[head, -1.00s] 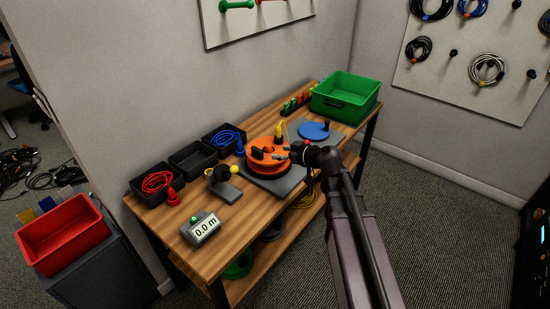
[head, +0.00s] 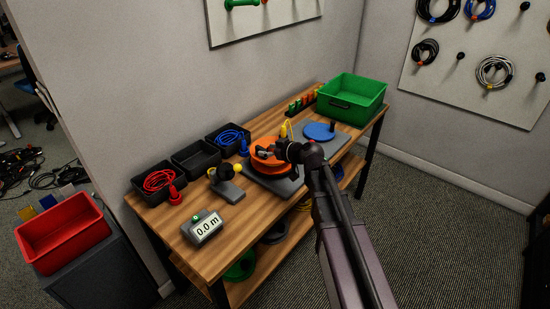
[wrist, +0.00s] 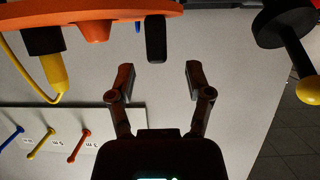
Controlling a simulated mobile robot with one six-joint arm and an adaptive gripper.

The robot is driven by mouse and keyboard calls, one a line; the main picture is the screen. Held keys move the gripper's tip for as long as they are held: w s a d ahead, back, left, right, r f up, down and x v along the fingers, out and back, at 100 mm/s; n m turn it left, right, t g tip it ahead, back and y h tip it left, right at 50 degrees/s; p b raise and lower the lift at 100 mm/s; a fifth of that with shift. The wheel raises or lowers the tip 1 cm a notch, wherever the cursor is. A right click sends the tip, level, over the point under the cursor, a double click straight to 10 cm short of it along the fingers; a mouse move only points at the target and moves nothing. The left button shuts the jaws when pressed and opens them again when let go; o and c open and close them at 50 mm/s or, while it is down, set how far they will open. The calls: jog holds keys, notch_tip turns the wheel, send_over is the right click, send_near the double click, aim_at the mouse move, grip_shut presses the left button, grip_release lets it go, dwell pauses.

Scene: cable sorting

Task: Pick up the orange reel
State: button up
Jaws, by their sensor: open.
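The orange reel (head: 262,165) lies flat on a dark grey base plate (head: 276,187) near the middle of the wooden table; my gripper hides part of it. In the wrist view the reel's orange disc (wrist: 95,11) crosses the upper left, seen edge-on. A black upright handle (wrist: 155,38) shows at its right end, ahead of the gap between my fingers. A yellow plug (wrist: 54,72) with a yellow cable is beside the reel. My gripper (wrist: 159,76) is open and empty, with the handle apart from both fingers. In the head view my gripper (head: 266,154) is over the reel's near side.
A black device with a yellow knob (head: 238,168) stands left of the reel. A blue disc (head: 319,131) lies behind it. Black trays (head: 195,159), a green bin (head: 351,97) and a meter reading 0.0 m (head: 203,226) are on the table. A red bin (head: 62,235) stands left.

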aim_at(262, 149)
jog(key=shift+w+a+f, duration=0.15)
jog(key=shift+w+a, duration=0.05)
jog(key=shift+a, duration=0.05)
jog(key=shift+b+x, duration=0.95)
jog(key=shift+x, duration=1.55)
grip_shut()
